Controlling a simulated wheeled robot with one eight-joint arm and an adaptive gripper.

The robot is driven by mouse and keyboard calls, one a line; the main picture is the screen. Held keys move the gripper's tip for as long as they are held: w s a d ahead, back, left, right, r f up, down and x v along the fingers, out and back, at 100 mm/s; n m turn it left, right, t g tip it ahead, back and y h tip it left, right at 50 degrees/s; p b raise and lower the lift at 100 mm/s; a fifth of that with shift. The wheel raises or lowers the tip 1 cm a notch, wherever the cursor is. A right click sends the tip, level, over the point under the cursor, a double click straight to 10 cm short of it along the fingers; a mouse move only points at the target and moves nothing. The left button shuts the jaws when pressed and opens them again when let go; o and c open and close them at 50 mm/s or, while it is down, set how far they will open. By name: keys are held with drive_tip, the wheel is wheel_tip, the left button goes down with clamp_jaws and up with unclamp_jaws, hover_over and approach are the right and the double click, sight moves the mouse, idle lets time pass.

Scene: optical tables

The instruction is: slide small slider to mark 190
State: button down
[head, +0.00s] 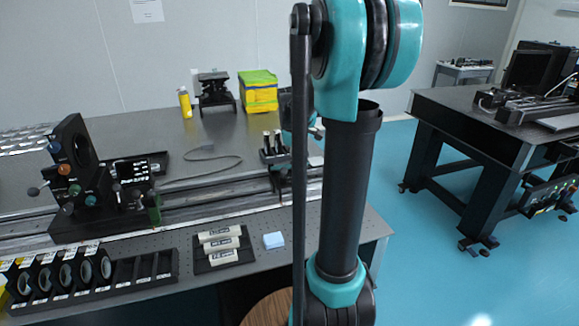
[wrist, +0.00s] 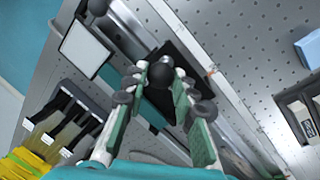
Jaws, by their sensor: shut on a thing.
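The small slider is a dark carriage (wrist: 190,62) with a round black knob (wrist: 160,72), seen in the upper middle of the wrist view. It sits on the metal rail. My gripper (wrist: 161,82) is shut on the knob, with one green-and-grey finger on each side of it. In the head view, my upright arm hides most of the gripper and the slider. The scale marks are too small and blurred to read, so I cannot tell where the slider stands against 190.
In front are a black tray of white boxes (head: 221,245) and a light blue block (head: 274,240). A black optical device (head: 82,180) stands at the rail's left. A white panel (wrist: 85,48) is near the gripper.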

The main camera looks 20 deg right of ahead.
drive_tip(key=shift+d, duration=0.15)
drive_tip(key=c, duration=1.2)
unclamp_jaws()
drive_tip(key=r, duration=0.4)
drive_tip(key=s+a+r, duration=0.1)
drive_tip(key=r, duration=0.3)
drive_tip(key=a+r, duration=0.1)
drive_tip(key=r, duration=0.2)
drive_tip(key=shift+s+r, duration=0.15)
drive_tip(key=shift+r, duration=0.25)
